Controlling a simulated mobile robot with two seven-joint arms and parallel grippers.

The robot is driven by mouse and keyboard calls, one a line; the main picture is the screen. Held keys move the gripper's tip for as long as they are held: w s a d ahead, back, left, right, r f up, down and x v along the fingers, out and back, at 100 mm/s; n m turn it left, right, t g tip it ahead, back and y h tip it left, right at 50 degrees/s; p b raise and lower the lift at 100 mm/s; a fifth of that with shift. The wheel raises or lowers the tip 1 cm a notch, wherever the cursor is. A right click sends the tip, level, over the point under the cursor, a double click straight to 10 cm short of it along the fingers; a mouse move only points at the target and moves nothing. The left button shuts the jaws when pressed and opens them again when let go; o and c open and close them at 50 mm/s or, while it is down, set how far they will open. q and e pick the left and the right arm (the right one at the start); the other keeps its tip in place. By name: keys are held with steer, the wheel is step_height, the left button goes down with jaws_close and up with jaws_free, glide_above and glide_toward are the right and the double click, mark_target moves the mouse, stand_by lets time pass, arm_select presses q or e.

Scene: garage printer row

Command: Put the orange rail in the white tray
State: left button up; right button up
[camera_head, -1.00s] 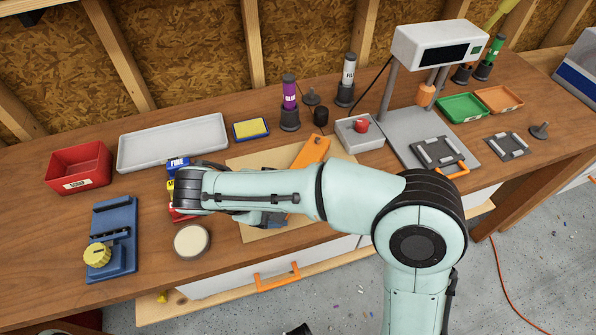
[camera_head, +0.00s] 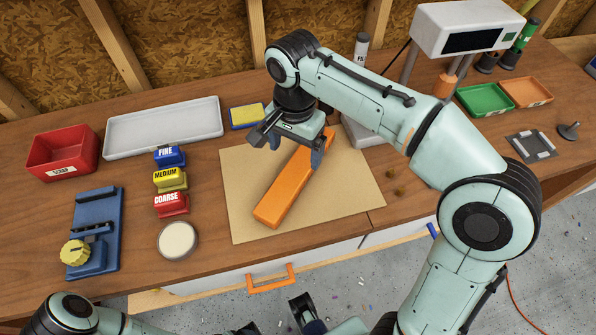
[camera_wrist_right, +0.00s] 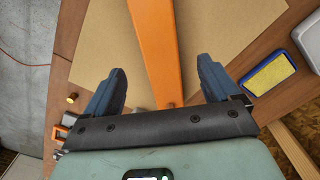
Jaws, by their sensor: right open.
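The orange rail (camera_head: 280,200) lies slantwise on a tan board (camera_head: 350,195) in the middle of the bench. It also shows in the right wrist view (camera_wrist_right: 158,45). My right gripper (camera_head: 295,152) is open above the rail's far part. In the wrist view its two blue fingers (camera_wrist_right: 162,68) stand on either side of the rail, with gaps to it. The shallow white tray (camera_head: 165,128) is empty at the back left of the bench. My left gripper (camera_head: 303,312) shows only partly at the bottom edge, away from the bench.
A red bin (camera_head: 62,155) and a blue fixture (camera_head: 95,230) are at left. A yellow-topped sponge box (camera_head: 247,116) sits behind the board.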

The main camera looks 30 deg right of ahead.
mark_target(298, 167)
steer(key=f, duration=0.2)
steer(key=f+b, duration=0.1)
steer(key=f, duration=0.4)
steer(key=shift+w+d+b, duration=0.2)
steer(key=shift+d+b, duration=0.1)
steer(key=shift+d, duration=0.1)
steer(key=shift+r, duration=0.1)
steer(key=c, duration=1.5)
